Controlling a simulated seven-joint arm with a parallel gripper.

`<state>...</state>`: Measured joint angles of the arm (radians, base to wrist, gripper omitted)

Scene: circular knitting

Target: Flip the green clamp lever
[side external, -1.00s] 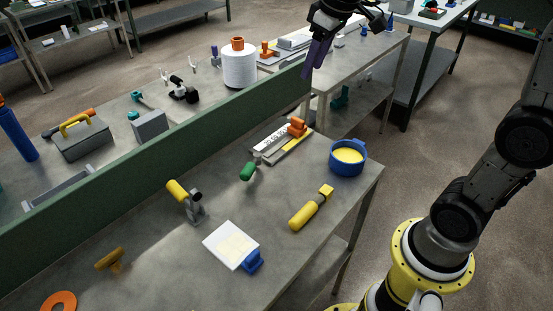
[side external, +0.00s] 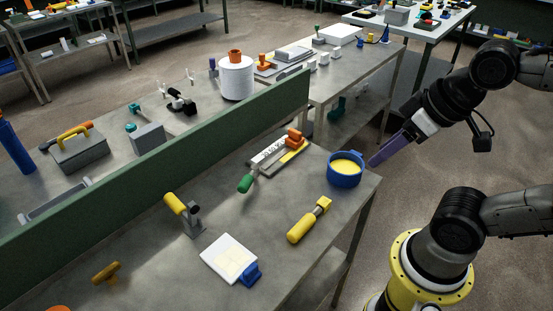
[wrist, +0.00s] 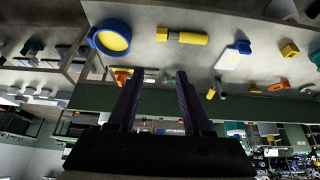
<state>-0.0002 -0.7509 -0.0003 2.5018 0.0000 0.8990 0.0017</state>
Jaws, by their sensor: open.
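The green lever handle (side external: 245,183) lies at the near left end of a pale, slotted metal fixture (side external: 268,155) on the workbench, beside the green divider. An orange part (side external: 295,137) sits at the fixture's far end. My gripper (side external: 374,163), with long purple fingers, is at the bench's right edge, just right of the blue bowl and well away from the green handle. In the wrist view its two fingers (wrist: 158,75) are apart with nothing held between them. The green handle is not clear in the wrist view.
A blue bowl with yellow contents (side external: 345,180) stands between my gripper and the fixture. A yellow-handled tool (side external: 307,222), a white pad with a blue clip (side external: 230,258) and a yellow-handled clamp (side external: 175,204) are nearer. The green divider (side external: 150,170) rises along the bench's back.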

